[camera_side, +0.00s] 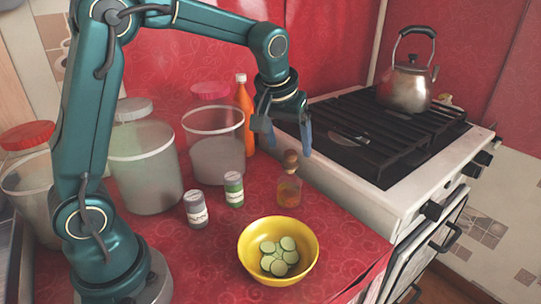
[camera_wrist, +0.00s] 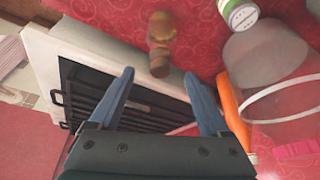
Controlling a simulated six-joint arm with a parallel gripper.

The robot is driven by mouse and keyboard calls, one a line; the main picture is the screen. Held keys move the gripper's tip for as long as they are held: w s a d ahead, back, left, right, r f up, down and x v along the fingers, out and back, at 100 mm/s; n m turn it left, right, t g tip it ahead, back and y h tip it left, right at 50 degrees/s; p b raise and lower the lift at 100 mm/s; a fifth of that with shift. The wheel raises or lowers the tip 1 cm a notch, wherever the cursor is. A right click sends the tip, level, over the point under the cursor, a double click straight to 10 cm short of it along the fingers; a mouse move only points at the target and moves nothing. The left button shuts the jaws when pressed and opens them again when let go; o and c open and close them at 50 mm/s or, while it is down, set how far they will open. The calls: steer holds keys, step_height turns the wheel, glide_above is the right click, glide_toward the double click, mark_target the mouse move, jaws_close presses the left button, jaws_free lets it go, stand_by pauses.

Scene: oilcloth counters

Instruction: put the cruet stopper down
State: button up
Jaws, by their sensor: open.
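The cruet (camera_side: 289,191) is a small glass bottle with amber liquid on the red counter near the stove. Its brown cruet stopper (camera_side: 290,159) sits on top of the neck, upright. In the wrist view the stopper (camera_wrist: 160,64) shows ahead, between the fingertips in the picture, with the cruet (camera_wrist: 161,28) behind it. My gripper (camera_side: 288,143) is open and empty, pointing down just above the stopper. Its two blue fingers also show in the wrist view (camera_wrist: 159,74). I cannot tell whether either finger touches the stopper.
A yellow bowl (camera_side: 250,262) of cucumber slices stands in front. Two small jars, green-labelled (camera_side: 233,189) and grey (camera_side: 195,209), stand left of the cruet. An orange bottle (camera_side: 244,105) and large clear canisters (camera_side: 145,165) stand behind. The stove (camera_side: 400,180) with a kettle (camera_side: 408,86) is right.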

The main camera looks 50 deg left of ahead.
mark_target(291, 152)
steer(key=shift+x, duration=2)
jaws_close()
steer(key=shift+r, duration=0.15)
